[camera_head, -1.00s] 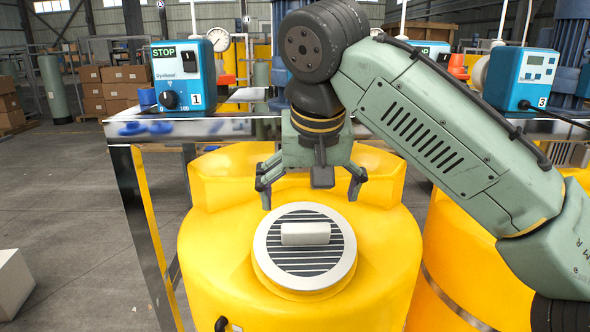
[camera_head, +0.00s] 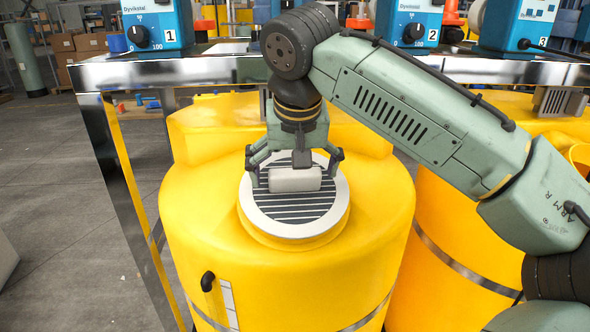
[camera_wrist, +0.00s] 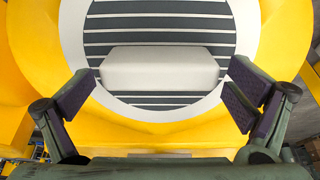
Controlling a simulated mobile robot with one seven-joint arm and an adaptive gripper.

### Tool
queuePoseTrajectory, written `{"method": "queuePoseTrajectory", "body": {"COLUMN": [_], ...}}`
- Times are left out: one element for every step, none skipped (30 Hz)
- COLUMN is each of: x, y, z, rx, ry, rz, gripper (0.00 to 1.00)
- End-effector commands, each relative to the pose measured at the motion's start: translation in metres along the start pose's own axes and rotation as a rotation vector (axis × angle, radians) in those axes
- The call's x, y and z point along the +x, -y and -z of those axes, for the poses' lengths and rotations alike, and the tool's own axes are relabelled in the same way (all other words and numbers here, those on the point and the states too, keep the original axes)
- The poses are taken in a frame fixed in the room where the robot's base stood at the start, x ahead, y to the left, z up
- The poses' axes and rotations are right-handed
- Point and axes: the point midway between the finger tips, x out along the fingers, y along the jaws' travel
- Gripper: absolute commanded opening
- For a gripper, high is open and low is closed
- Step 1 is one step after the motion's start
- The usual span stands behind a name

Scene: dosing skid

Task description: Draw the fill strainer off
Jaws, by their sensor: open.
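The fill strainer (camera_head: 294,216) is a round, light disc with dark slats, seated on top of the yellow tank (camera_head: 285,270). A pale block-shaped handle (camera_head: 295,181) stands up at its middle. In the wrist view the handle (camera_wrist: 160,68) lies crosswise ahead of my gripper, with the slatted strainer (camera_wrist: 160,23) behind it. My gripper (camera_head: 295,172) is over the strainer, its fingers apart near the two ends of the handle. In the wrist view my gripper (camera_wrist: 163,95) is open, with a gap between each finger and the handle.
A shiny metal frame (camera_head: 123,75) with a shelf runs behind the tank and carries blue pump units, such as pump 1 (camera_head: 146,25). Another yellow tank (camera_head: 450,225) stands close at right. A black elbow pipe (camera_head: 207,281) sticks out of the tank's front.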

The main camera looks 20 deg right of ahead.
Motion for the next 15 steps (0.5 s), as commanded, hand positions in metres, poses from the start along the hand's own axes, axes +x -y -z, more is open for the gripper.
{"method": "queuePoseTrajectory", "body": {"x": [0.0015,0.0016,0.0016,0.0014,0.0013,0.0012,0.0012,0.0012,0.0012,0.0012,0.0012,0.0012,0.0012,0.0011,0.0012], "y": [-0.0002,-0.0002,-0.0001,-0.0001,-0.0001,-0.0001,-0.0001,-0.0001,-0.0001,-0.0001,-0.0001,-0.0001,-0.0001,0.0000,0.0000], "z": [-0.0001,0.0000,0.0001,0.0002,0.0002,0.0003,0.0003,0.0003,0.0002,0.0002,0.0002,0.0002,0.0002,0.0002,0.0002], "rx": [0.000,0.000,0.000,0.000,0.000,0.000,0.000,0.000,0.000,0.000,0.000,0.000,0.000,0.000,0.000], "ry": [0.000,0.000,0.000,0.000,0.000,0.000,0.000,0.000,0.000,0.000,0.000,0.000,0.000,0.000,0.000], "rz": [0.000,0.000,0.000,0.000,0.000,0.000,0.000,0.000,0.000,0.000,0.000,0.000,0.000,0.000,0.000], "gripper": [0.98,0.98,0.98,0.98,0.98,0.98,0.98,0.98,0.97,0.95,0.93,0.90,0.88,0.86,0.84]}}
